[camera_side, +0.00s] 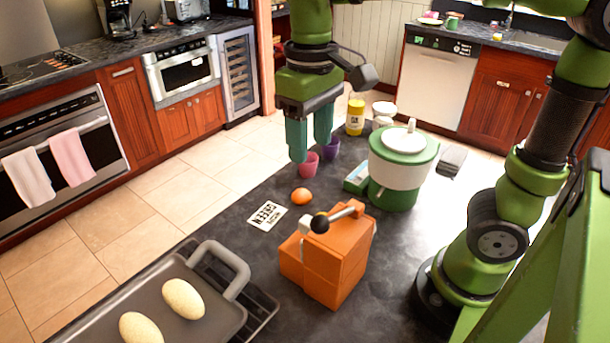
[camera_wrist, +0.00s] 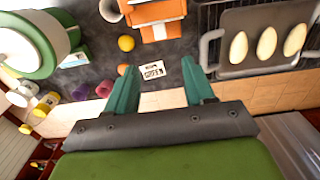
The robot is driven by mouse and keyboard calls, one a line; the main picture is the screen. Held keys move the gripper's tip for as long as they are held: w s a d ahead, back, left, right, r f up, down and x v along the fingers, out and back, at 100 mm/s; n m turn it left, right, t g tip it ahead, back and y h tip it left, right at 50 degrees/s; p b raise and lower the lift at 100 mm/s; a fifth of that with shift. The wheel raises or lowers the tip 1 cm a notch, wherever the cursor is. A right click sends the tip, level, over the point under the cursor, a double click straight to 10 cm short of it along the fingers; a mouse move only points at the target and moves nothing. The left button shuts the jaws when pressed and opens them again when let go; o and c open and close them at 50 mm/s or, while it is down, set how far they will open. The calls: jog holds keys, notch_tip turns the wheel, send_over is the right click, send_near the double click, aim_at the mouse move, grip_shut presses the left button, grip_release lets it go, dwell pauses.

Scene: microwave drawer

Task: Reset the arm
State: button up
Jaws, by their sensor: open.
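My gripper (camera_side: 310,144) is open and empty. In the side view it hangs pointing down above the far edge of the dark counter. In the wrist view its two teal fingers (camera_wrist: 164,84) stand well apart with nothing between them. A white printed card (camera_wrist: 152,70) lies on the counter beyond the fingertips. My fingers appear apart from every object.
Space above is clear.

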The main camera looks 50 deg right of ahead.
jog(key=s+d+f+m+t+y, duration=0.2)
jog(key=s+d+f+m+t, duration=0.2)
jog(key=d+t, duration=0.2)
jog(key=shift+d+t, duration=0.4)
jog(key=shift+t, duration=0.2)
